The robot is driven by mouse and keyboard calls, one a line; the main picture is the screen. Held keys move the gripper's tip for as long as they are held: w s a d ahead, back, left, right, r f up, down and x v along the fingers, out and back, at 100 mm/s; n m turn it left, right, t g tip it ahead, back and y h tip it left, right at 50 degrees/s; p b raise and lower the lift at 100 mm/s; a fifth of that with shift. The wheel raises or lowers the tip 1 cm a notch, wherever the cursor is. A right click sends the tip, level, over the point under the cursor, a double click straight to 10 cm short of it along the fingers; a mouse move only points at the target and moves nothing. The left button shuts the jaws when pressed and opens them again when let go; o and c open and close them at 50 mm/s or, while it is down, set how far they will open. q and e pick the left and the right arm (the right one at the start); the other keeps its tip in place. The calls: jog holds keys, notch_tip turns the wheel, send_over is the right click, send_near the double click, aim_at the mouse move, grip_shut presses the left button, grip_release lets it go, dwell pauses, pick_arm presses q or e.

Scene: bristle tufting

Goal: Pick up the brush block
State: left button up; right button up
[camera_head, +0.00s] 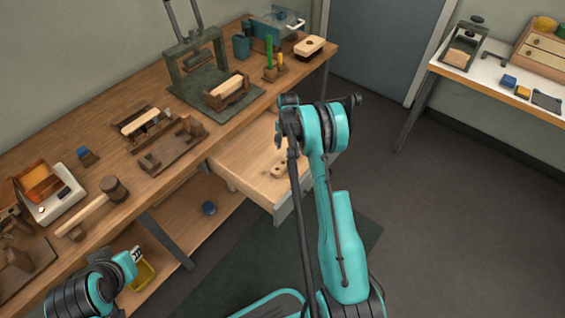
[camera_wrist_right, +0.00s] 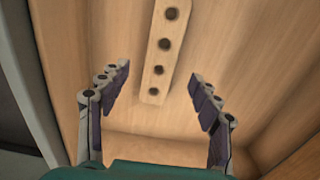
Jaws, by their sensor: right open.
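A pale wooden brush block with a row of dark holes (camera_wrist_right: 163,44) lies in the open wooden drawer. In the head view part of the block (camera_head: 279,170) shows beside my right arm. My right gripper (camera_wrist_right: 161,73) is open and empty, its two dark-padded fingers apart on either side of the block's near end, not touching it. In the head view my right arm hides this gripper. My left gripper (camera_head: 137,254) shows only in small part at the lower left, below the bench edge; its fingers cannot be made out.
The drawer's wall (camera_wrist_right: 279,122) stands close to the right finger. The bench (camera_head: 120,190) above carries a mallet (camera_head: 95,205), a dark press frame (camera_head: 200,75) and wooden fixtures. A blue item (camera_head: 208,208) lies on the lower shelf. Open floor is at the right.

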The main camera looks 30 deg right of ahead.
aim_at(287, 159)
notch_tip(287, 159, down, 7)
jog(key=b, duration=0.3)
jog(key=shift+r, duration=0.2)
jog(key=shift+a+r, duration=0.1)
jog(key=shift+r, duration=0.05)
jog(key=shift+c, duration=0.9)
jog(key=c, duration=1.2)
